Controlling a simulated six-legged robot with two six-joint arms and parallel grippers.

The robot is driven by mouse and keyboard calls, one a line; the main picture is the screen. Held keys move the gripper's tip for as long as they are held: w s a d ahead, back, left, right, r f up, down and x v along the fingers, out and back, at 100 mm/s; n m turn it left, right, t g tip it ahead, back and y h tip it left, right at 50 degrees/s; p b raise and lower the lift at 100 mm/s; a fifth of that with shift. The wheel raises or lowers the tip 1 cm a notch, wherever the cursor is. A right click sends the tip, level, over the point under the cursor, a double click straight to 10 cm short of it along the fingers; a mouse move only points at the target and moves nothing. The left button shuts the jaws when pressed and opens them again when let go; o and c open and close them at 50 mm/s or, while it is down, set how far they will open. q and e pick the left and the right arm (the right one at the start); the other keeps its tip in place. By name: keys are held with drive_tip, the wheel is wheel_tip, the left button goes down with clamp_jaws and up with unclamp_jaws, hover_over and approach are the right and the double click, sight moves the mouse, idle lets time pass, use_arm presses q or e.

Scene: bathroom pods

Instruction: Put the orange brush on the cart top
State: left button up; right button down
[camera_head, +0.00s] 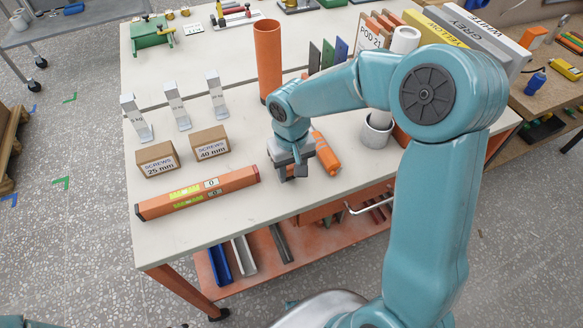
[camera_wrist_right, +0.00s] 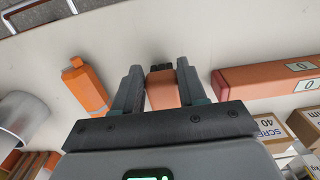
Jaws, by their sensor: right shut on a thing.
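My right gripper (camera_head: 290,172) is low over the front part of the workbench, pointing down. In the right wrist view its two dark fingers (camera_wrist_right: 160,88) are shut on the orange brush (camera_wrist_right: 161,90), a brownish-orange block with a dark end. The brush is hidden under the gripper in the head view. I cannot tell whether it touches the bench. A grey wheeled cart (camera_head: 95,14) stands at the upper left, apart from the bench, with a blue item on its top. My left gripper is not in view.
An orange bottle (camera_head: 325,155) lies close beside the gripper. An orange spirit level (camera_head: 197,193), two screw boxes (camera_head: 157,159), an orange tube (camera_head: 268,55) and a metal cup (camera_head: 376,131) are on the bench (camera_head: 228,228). Floor shows between bench and cart.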

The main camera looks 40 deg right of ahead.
drive_tip(key=shift+f, duration=0.15)
drive_tip(key=c, duration=0.6)
unclamp_jaws()
drive_tip(key=shift+w+d+f, duration=0.1)
drive_tip(key=shift+w, duration=0.05)
wheel_tip(320, 180, up, 12)
drive_tip(key=shift+r, duration=0.25)
